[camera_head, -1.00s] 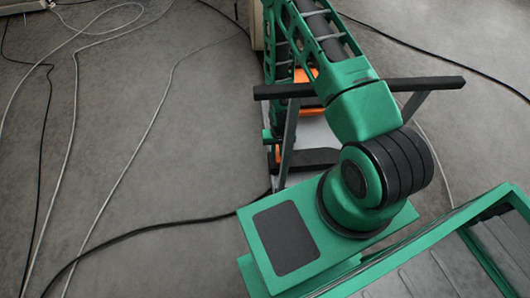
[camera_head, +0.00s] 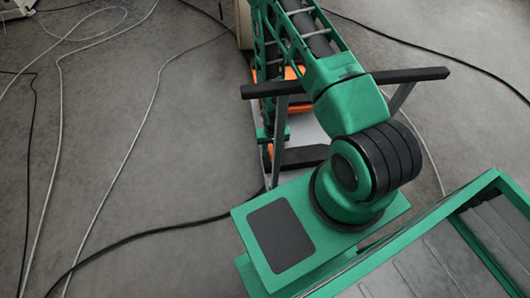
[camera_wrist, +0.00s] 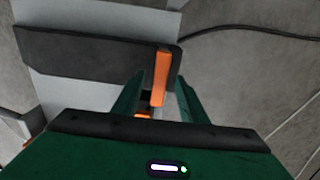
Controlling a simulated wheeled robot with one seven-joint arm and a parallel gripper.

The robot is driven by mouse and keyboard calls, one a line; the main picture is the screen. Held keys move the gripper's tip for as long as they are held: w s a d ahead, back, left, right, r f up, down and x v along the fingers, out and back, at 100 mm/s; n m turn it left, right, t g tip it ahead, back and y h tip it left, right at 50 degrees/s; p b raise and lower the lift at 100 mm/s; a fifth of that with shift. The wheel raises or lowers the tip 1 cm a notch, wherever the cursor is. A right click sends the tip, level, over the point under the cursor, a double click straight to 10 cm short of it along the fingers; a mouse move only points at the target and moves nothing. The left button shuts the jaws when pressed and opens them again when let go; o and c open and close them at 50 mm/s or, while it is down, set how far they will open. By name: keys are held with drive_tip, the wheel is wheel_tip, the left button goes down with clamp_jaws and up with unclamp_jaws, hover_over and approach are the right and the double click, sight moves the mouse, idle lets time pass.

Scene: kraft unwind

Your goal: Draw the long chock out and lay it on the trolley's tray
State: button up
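The trolley stands beyond my arm in the head view, with a black handle bar (camera_head: 415,75) on grey posts and a pale grey tray (camera_head: 309,124). Orange parts there are mostly hidden behind my arm. In the wrist view, a narrow orange bar (camera_wrist: 161,75), which may be the long chock, lies across a dark strip (camera_wrist: 85,55) over a pale surface (camera_wrist: 70,92). My gripper (camera_wrist: 162,76) has its two green fingers apart, on either side of the orange bar, with slim gaps showing. Contact with it is not visible.
A black cable (camera_head: 150,235) crosses the floor toward the trolley, and pale cables (camera_head: 130,140) run along the left. Another black cable (camera_head: 430,55) lies at the right. Most of the grey floor at left is bare.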

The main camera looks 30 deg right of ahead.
wheel_tip(320, 180, up, 11)
idle(0.6)
drive_tip(key=shift+f, duration=0.1)
